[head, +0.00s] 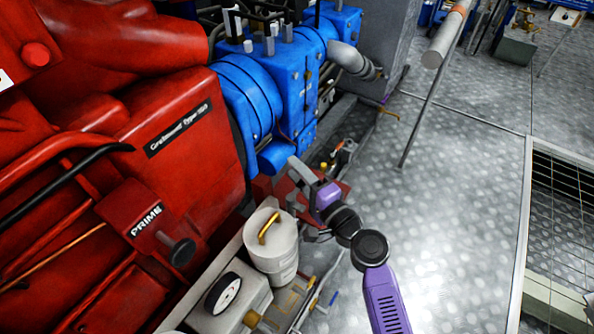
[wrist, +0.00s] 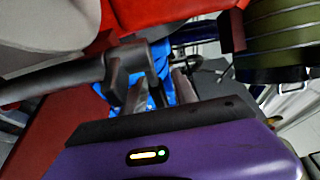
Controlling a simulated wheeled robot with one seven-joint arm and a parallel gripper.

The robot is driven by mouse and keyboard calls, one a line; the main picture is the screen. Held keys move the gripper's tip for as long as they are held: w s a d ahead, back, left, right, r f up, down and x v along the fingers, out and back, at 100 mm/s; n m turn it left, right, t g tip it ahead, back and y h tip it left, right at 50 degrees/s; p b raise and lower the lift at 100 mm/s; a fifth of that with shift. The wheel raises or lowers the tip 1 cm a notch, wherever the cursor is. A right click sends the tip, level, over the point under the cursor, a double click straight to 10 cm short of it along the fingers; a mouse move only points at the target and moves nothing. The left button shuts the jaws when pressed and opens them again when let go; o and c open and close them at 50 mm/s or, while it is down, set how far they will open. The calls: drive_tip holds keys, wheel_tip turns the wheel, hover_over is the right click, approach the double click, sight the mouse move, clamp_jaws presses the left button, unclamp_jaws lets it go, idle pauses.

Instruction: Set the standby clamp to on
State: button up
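I cannot pick out a standby clamp with certainty or read its setting in either view. A small fitting with red and yellow parts (head: 340,152) stands just past my gripper, by the base of the blue machinery. My gripper (head: 297,187) is beside the red engine, above a white canister. Its two grey fingers look apart, with no object clearly held. In the wrist view the fingers (wrist: 160,90) point away, with blue showing between them. A dark bar with a blocky end (wrist: 125,68) lies close to the fingers there; whether they touch it is unclear.
The red engine (head: 170,115) and blue machinery (head: 265,90) close off the left. The white canister (head: 272,248) with a yellow handle and a round gauge (head: 223,294) stand below. A grey post (head: 425,110) rises at right. Patterned floor (head: 460,200) is open.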

clamp_jaws()
idle(1.4)
